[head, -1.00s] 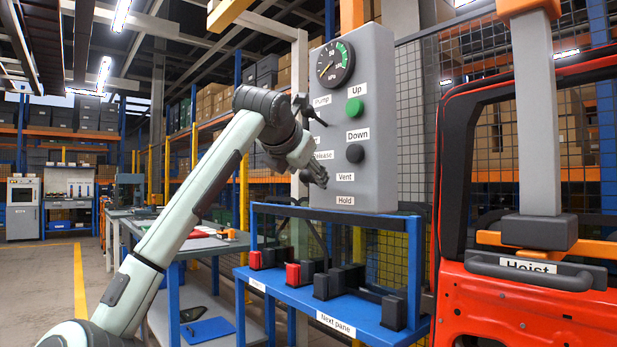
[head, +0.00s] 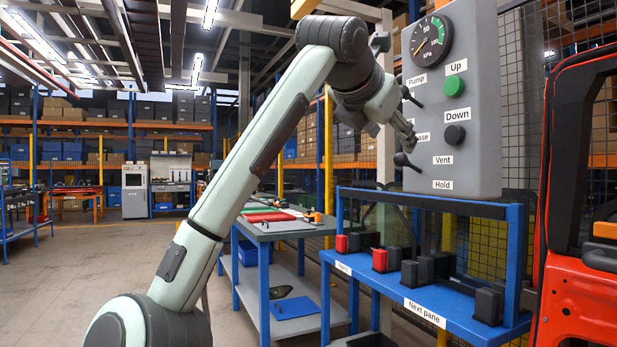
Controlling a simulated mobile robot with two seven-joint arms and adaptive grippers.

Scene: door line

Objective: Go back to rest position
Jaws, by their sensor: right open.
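My right gripper (head: 408,132) is in the head view, at the left side of the grey control panel (head: 472,120). It is open, with no object visible in it. It sits between an upper black lever (head: 410,96) and a lower black lever (head: 404,161) on the panel's left side. I cannot tell if it touches the panel or a lever. The arm hides part of the panel's left edge and partly covers a label there. My left gripper is not in view.
The panel has a gauge (head: 432,37), a green button (head: 454,85) and a black button (head: 454,134). Below is a blue rack (head: 440,306) with black and red blocks. A red door frame (head: 580,200) stands at right. Open floor (head: 110,270) is at left.

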